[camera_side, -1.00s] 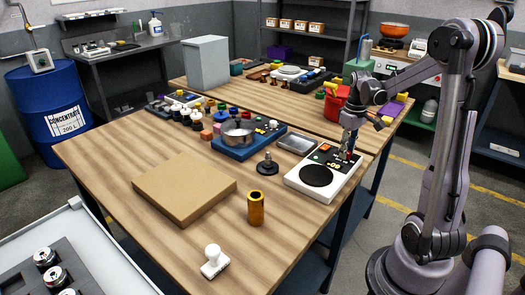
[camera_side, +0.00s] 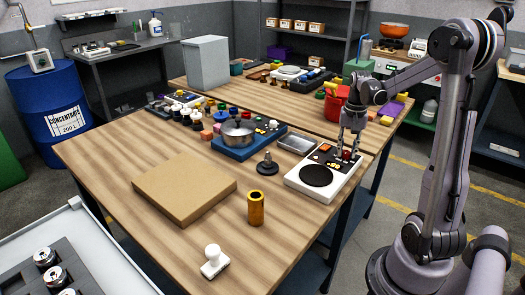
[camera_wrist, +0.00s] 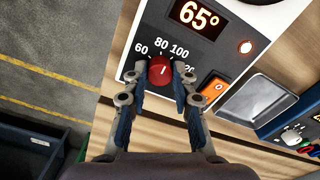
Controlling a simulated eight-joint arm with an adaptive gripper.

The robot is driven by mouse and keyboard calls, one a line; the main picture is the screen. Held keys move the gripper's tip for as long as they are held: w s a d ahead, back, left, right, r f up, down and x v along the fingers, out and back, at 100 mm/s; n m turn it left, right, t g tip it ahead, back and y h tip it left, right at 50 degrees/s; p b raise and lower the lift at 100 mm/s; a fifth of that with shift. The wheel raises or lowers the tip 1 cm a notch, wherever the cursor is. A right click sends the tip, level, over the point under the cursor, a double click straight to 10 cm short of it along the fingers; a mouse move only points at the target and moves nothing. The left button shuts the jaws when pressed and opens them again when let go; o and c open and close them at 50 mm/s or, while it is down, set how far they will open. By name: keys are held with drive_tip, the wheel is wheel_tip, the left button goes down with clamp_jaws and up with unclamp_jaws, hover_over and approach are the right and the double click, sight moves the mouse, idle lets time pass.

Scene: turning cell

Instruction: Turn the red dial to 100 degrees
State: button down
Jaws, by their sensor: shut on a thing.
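The red dial (camera_wrist: 160,74) sits on the front panel of a white device with a black round plate (camera_side: 318,175). My gripper (camera_wrist: 160,78) is shut on the dial, one fingertip on each side; in the side view it points down over the panel. The dial's white mark points up, roughly between the printed 80 and 100. The numbers 60, 80 and 100 are readable; a further number at the right is partly hidden by a finger. The display (camera_wrist: 199,17) reads 65°.
An orange switch (camera_wrist: 214,90) and a metal tray (camera_wrist: 258,95) lie right of the dial in the wrist view. In the side view, a blue device with a pot (camera_side: 238,132), a dark knobbed piece (camera_side: 267,166) and a gold cylinder (camera_side: 256,208) stand nearby.

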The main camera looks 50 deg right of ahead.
sight(347, 152)
drive_tip(key=shift+m, duration=2.3)
drive_tip(key=c, duration=1.1)
unclamp_jaws()
wheel_tip(347, 152, up, 12)
